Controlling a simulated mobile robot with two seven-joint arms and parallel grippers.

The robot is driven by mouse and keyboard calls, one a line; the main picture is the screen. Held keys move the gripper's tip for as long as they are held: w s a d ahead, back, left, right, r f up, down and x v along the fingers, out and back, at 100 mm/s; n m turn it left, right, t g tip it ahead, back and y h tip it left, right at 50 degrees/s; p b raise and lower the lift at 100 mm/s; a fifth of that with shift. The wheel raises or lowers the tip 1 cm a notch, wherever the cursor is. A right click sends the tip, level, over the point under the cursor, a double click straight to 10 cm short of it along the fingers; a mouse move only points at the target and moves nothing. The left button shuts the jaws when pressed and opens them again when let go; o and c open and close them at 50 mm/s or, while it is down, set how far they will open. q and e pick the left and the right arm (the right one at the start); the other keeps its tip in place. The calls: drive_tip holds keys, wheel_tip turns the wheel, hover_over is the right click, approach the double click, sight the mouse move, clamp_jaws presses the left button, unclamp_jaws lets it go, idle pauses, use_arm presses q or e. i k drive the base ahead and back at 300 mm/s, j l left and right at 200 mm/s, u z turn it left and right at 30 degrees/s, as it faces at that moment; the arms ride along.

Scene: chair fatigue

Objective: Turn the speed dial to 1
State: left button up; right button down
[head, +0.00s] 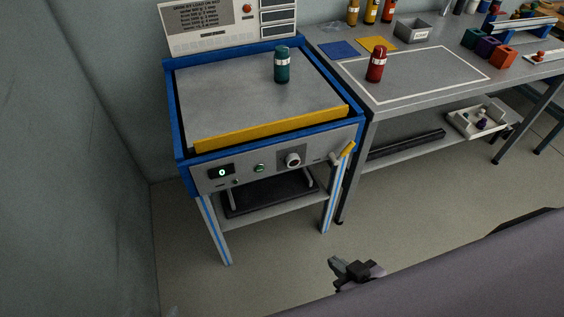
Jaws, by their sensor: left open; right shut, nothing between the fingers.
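My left gripper (345,266) is open and empty, low in the view, well below and right of the dial and apart from the machine. Its arm is hidden behind a large grey part of mine. My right gripper cannot be made out.
A yellow-handled lever (346,152) sticks out at the panel's right end. A teal bottle (282,65) stands on the machine top and a red bottle (376,64) on the adjoining bench (440,97). A wall is close on the left. The floor (255,265) before the machine is clear.

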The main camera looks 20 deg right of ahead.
sight(291, 160)
drive_tip(key=i+l, duration=0.1)
drive_tip(key=l, duration=0.6)
drive_tip(key=i+l+u, duration=0.15)
drive_tip(key=l, duration=0.6)
drive_tip(key=i+l, duration=0.1)
drive_tip(key=l, duration=0.6)
drive_tip(key=l+u, duration=0.1)
drive_tip(key=l, duration=0.6)
drive_tip(key=i, duration=0.1)
